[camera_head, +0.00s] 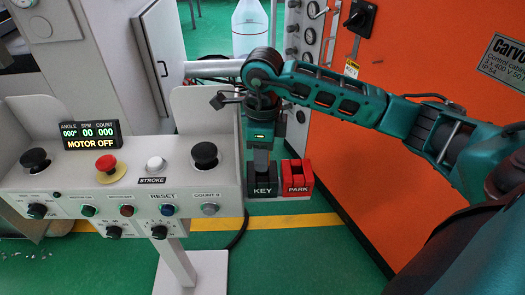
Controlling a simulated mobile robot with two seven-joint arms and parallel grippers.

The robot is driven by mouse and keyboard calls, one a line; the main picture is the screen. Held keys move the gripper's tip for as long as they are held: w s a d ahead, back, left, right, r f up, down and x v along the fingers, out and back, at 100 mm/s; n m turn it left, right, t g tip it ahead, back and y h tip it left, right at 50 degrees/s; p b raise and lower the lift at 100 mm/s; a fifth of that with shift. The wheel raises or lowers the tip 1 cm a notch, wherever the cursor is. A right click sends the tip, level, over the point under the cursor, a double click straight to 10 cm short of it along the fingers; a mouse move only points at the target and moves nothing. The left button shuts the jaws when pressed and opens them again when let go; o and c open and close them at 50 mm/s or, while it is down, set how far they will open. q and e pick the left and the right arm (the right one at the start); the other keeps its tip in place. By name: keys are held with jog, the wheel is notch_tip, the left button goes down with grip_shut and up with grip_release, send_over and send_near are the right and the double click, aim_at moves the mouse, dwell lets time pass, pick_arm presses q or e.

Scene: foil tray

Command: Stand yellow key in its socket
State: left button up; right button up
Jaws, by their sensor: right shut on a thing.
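A black block marked KEY (264,190) stands low at the right end of the control desk, beside a red block marked PARK (297,190). My right gripper (261,163) comes in from the right and points down just above the KEY block. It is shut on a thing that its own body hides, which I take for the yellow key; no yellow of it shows. I cannot tell whether the held thing touches the socket. My left gripper is not in view.
The desk (120,190) with knobs, a red button (107,165) and a MOTOR OFF display (91,134) fills the left. An orange cabinet (400,160) stands close behind my right arm. A clear bottle (250,28) is at the back. Green floor lies in front.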

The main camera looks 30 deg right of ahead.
jog(key=o, duration=1.2)
jog(key=shift+c, duration=0.2)
pick_arm(q)
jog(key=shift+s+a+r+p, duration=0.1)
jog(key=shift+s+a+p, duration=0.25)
jog(key=shift+p, duration=0.45)
pick_arm(e)
notch_tip(320, 180, up, 13)
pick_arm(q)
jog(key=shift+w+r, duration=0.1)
pick_arm(e)
jog(key=shift+f, duration=0.1)
